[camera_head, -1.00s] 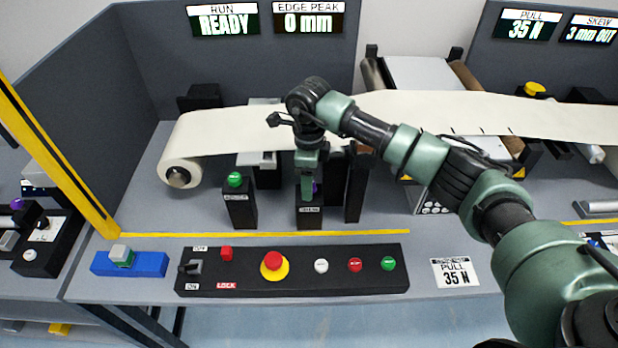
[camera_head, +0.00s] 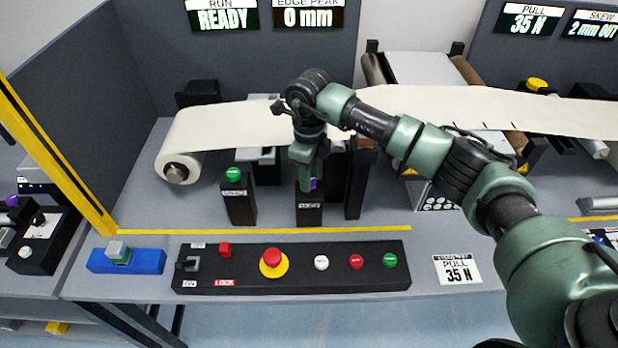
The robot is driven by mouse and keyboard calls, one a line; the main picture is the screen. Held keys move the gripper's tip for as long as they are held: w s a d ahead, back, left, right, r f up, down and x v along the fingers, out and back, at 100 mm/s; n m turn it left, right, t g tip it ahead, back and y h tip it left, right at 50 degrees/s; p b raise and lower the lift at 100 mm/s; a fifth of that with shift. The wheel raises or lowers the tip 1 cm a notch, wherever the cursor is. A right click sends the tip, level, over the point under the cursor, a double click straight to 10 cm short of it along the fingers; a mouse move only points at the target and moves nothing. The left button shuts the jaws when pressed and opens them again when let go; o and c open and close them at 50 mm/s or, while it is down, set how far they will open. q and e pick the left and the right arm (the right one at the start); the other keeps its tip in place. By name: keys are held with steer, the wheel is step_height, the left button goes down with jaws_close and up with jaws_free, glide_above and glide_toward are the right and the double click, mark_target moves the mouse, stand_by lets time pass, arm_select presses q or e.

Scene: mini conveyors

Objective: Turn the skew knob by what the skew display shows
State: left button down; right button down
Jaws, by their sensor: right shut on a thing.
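The skew display (camera_head: 593,28) at the top right reads 2 mm OUT. The skew knob (camera_head: 313,184) is purple and sits on top of a short black post (camera_head: 310,212) in the middle of the bench. My right gripper (camera_head: 308,182) points down over the post and is shut on the knob, hiding most of it. My left gripper is not in view.
A white web (camera_head: 230,127) runs from a roll at left, behind my right arm. A green-topped post (camera_head: 238,200) stands left of the knob, a taller black post (camera_head: 358,190) close at right. A control panel (camera_head: 330,278) with an emergency stop lies in front.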

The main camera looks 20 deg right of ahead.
steer(key=m+b, duration=0.2)
steer(key=m, duration=0.2)
steer(key=shift+w+m, duration=0.1)
steer(key=shift+m, duration=0.2)
steer(key=m+b, duration=0.1)
steer(key=m, duration=0.3)
steer(key=shift+r, duration=0.1)
stand_by(0.4)
steer(key=c, duration=1)
jaws_free()
step_height(320, 180, up, 8)
steer(key=shift+f+b, duration=0.1)
steer(key=shift+b, duration=1.05)
